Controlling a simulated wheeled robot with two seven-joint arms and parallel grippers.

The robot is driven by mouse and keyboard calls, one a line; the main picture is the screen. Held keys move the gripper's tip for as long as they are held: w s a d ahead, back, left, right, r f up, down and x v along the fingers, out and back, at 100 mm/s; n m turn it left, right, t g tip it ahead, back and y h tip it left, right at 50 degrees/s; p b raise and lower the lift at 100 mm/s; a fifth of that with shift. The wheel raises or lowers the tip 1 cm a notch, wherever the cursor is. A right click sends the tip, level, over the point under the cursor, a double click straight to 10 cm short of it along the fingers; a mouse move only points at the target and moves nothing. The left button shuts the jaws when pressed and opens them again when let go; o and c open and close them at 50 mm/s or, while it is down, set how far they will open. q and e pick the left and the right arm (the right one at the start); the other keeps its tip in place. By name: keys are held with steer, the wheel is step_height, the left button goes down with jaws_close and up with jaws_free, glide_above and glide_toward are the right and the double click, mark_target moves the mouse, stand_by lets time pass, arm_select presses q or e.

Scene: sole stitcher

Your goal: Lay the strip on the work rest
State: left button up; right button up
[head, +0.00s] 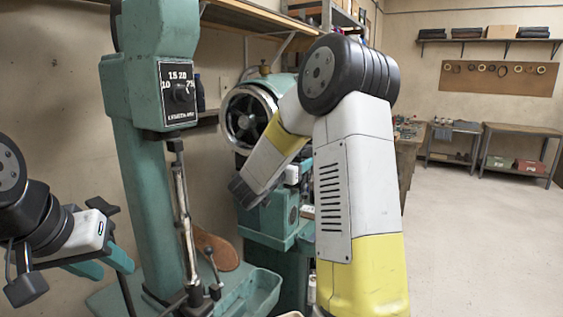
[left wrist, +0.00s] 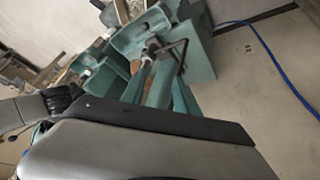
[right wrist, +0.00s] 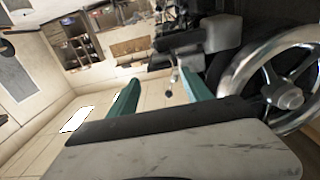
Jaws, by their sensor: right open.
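My left gripper (head: 108,268) is at the lower left in the head view, left of the teal machine column. Its teal fingers are apart, with nothing clearly held between them; the left wrist view shows them partly against teal machine parts. My right gripper (right wrist: 160,95) has two teal fingers spread apart and empty, beside a chrome handwheel (right wrist: 285,98). Its fingers are hidden in the head view. I cannot pick out the strip or the work rest with certainty. A brown sole-shaped piece (head: 218,248) shows behind the near machine's rods.
The near teal machine (head: 140,185) has a dial plate (head: 178,92) and a tray (head: 250,292) at its foot. A second teal machine with a handwheel (head: 247,118) stands behind. Benches (head: 520,130) stand far right; the floor there is clear. A blue cable (left wrist: 270,55) crosses the floor.

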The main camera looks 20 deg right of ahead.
steer(key=o, duration=0.5)
steer(key=shift+o, duration=0.2)
steer(key=v, duration=0.7)
steer(key=shift+s+a, duration=0.25)
steer(key=shift+a, duration=0.05)
